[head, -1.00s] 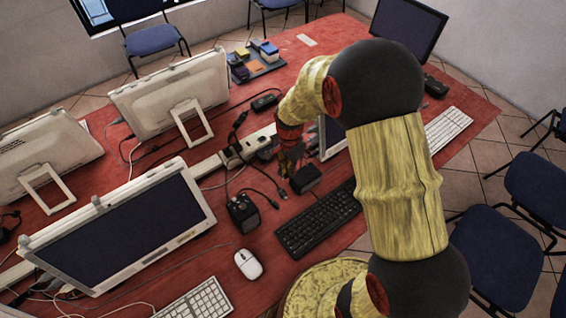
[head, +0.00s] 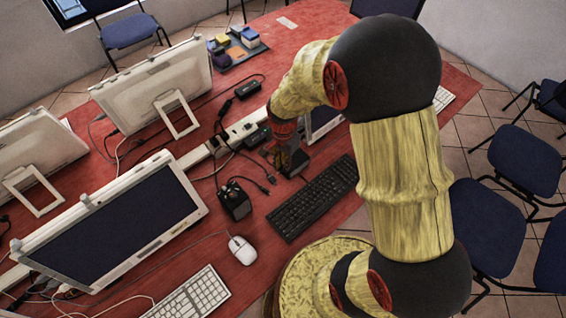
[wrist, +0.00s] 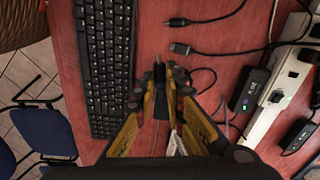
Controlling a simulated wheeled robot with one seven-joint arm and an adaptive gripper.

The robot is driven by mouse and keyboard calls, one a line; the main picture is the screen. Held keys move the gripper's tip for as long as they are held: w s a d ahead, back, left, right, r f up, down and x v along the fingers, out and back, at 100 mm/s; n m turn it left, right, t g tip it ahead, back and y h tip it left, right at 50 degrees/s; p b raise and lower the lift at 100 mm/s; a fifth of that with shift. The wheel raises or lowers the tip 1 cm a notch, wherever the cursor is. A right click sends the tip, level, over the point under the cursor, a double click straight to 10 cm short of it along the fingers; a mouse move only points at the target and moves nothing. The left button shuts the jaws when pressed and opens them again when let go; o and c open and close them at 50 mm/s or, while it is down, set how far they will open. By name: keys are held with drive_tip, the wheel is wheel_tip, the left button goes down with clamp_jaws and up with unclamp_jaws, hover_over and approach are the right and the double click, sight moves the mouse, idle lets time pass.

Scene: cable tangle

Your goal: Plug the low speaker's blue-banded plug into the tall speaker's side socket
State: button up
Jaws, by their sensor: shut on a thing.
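The tall speaker (head: 235,201) is a small black box standing on the red table, left of the black keyboard; its side socket cannot be made out. A lower black box (head: 293,169), apparently the low speaker, sits beyond the keyboard, right beside my gripper. My gripper (head: 287,155) is low over the table by this box. In the wrist view my gripper (wrist: 167,75) has its fingers drawn together on a small dark thing, apparently the plug, its stub just showing past the tips. Its blue band cannot be made out. The tall speaker is not seen in the wrist view.
Two loose cable connectors (wrist: 178,22) (wrist: 181,48) lie beyond the fingertips. A white power strip (wrist: 265,115) with black adapters lies to the right. The keyboard (wrist: 103,60) is close on the left. A mouse (head: 242,250) and monitors stand around.

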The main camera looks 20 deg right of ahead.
clamp_jaws()
drive_tip(key=a+f+m+b, duration=0.1)
drive_tip(key=a+f, duration=0.3)
drive_tip(key=a, duration=0.7)
drive_tip(key=shift+w+f+m+b, duration=0.2)
drive_tip(key=shift+m+b, duration=0.2)
drive_tip(key=shift+b, duration=0.15)
idle(0.7)
drive_tip(key=shift+s+a+p, duration=0.25)
drive_tip(key=shift+a, duration=0.35)
drive_tip(key=shift+s+a+p, duration=0.2)
drive_tip(key=shift+s+a, duration=0.05)
drive_tip(key=shift+a, duration=0.35)
idle(0.5)
drive_tip(key=shift+s+a+f, duration=0.1)
drive_tip(key=shift+s+a, duration=0.1)
drive_tip(key=shift+a, duration=0.1)
idle(0.5)
